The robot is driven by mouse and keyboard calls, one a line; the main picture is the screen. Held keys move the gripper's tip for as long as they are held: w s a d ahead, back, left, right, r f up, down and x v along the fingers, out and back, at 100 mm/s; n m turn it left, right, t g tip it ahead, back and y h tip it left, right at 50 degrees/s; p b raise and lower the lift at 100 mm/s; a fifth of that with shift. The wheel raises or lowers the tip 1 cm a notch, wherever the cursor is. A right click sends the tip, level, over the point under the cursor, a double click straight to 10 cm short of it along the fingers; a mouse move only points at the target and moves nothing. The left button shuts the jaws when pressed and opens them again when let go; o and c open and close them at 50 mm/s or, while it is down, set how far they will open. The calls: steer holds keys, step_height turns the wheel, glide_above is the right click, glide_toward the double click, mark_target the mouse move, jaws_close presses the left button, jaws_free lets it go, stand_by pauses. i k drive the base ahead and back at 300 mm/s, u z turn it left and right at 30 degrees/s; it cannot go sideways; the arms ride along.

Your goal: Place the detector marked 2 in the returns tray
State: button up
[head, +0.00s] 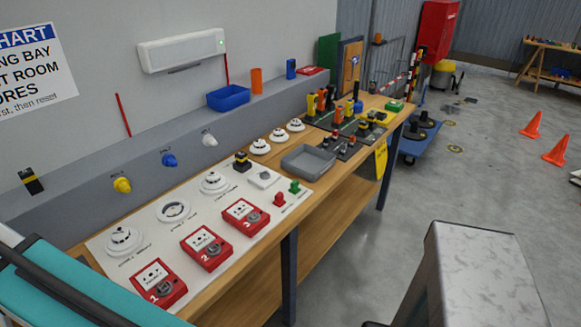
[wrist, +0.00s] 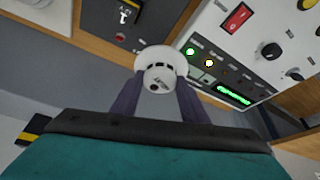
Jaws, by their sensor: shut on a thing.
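In the wrist view my gripper (wrist: 158,95) is shut on a white round detector (wrist: 160,72), a finger on each side of it. The small dark marking on the detector is too small to read. A grey open tray (head: 322,163) lies empty on the bench, and a blue tray (head: 228,97) sits on the ledge behind; no returns label is readable on either. Other white detectors stand on the bench (head: 260,147) and on the white panel (head: 214,183). The middle round base (head: 173,210) on the panel looks flatter, with a dark centre.
Red call boxes numbered 1, 2 and 3 (head: 207,247) line the panel's front. Coloured knobs (head: 168,160) stick out from the grey ledge. Several small upright items (head: 320,100) crowd the bench's far end. A pale box-shaped thing (head: 480,265) stands at the lower right.

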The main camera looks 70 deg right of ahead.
mark_target(307, 165)
steer(key=u, duration=0.05)
steer(key=k, duration=1.4)
steer(key=z, duration=0.65)
steer(key=i, duration=1.05)
steer(key=z, duration=0.1)
